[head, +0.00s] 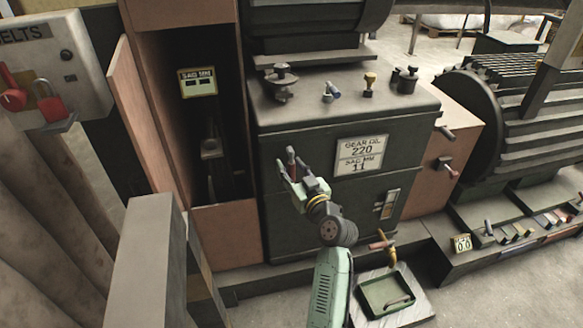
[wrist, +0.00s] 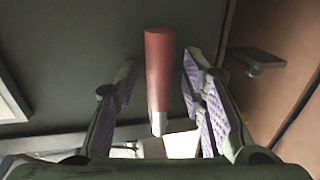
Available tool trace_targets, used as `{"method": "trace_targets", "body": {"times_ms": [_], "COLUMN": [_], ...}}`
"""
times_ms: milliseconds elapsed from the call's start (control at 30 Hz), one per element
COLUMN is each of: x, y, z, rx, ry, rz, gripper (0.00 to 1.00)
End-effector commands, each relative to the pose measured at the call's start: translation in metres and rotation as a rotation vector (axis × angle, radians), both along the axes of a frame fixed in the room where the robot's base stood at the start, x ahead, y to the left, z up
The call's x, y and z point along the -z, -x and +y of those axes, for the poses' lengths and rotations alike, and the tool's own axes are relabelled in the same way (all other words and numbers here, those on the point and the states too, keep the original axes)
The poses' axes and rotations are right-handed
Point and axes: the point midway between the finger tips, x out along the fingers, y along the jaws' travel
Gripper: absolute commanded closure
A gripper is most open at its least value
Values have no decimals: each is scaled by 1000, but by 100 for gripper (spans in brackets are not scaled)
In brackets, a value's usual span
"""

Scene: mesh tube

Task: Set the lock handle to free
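A red cylindrical grip with a silver end (wrist: 160,72) lies between my gripper's fingers in the wrist view; it appears to be the lock handle. In the head view, its dark red part (head: 292,172) shows small between the fingers, in front of the dark cabinet. My gripper (head: 301,180) is open around it; the wrist view of my gripper (wrist: 160,95) shows a gap on each side of the grip. Where the handle joins the machine is hidden, and no lock or free marking is readable.
The dark cabinet (head: 285,235) carries a gear oil plate (head: 361,153). Left of it, a recess with brown panels (head: 226,234) holds a grey lever (head: 211,149). A green tray (head: 388,292) lies low near my arm.

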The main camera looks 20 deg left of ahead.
Motion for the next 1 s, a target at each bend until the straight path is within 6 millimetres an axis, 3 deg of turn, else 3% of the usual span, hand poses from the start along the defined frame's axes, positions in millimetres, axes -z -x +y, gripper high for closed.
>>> {"method": "trace_targets", "body": {"times_ms": [67, 633, 1000], "x": [0, 0, 0], "y": [0, 0, 0], "z": [0, 0, 0], "rx": [0, -1, 0], "ry": [0, -1, 0], "rz": [0, 1, 1], "gripper": [63, 100, 100]}}
